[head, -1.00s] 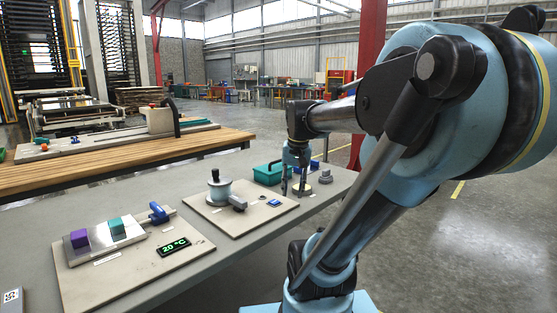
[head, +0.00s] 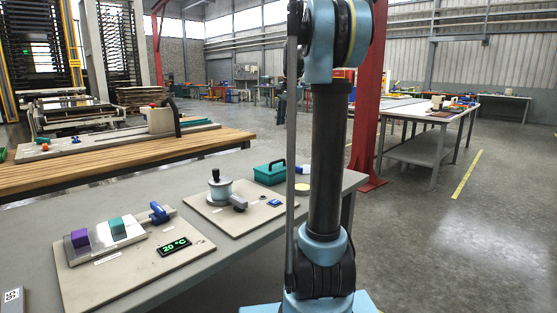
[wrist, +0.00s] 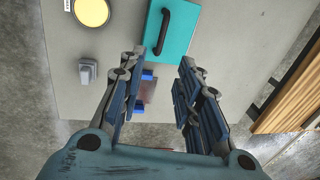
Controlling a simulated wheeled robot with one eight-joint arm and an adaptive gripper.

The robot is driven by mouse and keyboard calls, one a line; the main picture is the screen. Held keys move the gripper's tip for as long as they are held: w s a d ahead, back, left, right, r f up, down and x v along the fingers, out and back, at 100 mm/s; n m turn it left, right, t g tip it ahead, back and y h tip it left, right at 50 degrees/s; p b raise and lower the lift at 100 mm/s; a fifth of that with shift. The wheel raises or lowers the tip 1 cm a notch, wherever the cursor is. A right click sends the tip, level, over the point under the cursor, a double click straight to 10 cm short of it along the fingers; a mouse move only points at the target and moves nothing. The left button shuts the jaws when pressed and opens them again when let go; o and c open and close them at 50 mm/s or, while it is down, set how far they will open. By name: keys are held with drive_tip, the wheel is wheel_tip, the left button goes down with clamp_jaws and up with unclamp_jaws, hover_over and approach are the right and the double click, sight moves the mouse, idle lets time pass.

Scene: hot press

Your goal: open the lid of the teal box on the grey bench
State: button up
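The teal box (head: 270,174) stands at the far end of the grey bench (head: 230,245), with a dark handle on top. In the wrist view the teal box (wrist: 178,30) is at the top centre, its black handle (wrist: 163,30) lying along the lid. The lid looks closed. My gripper (wrist: 160,72) is open and empty, its two fingers spread and pointing toward the box from below it in the picture. The fingertips appear apart from the handle. In the head view my arm hides the gripper.
A yellow-topped disc (wrist: 92,10) and a small grey block (wrist: 87,72) lie left of the box. A brown piece with blue ends (wrist: 147,90) shows between the fingers. A wooden table edge (wrist: 290,95) is at right. A pot-like fixture (head: 219,187) stands on a board.

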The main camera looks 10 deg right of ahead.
approach(279, 161)
drive_tip(key=f, duration=0.2)
drive_tip(key=w+f, duration=0.1)
drive_tip(key=f, duration=0.2)
drive_tip(key=a+f, duration=0.1)
drive_tip(key=f, duration=0.1)
drive_tip(key=shift+w+f, duration=0.35)
drive_tip(key=shift+c, duration=0.5)
clamp_jaws()
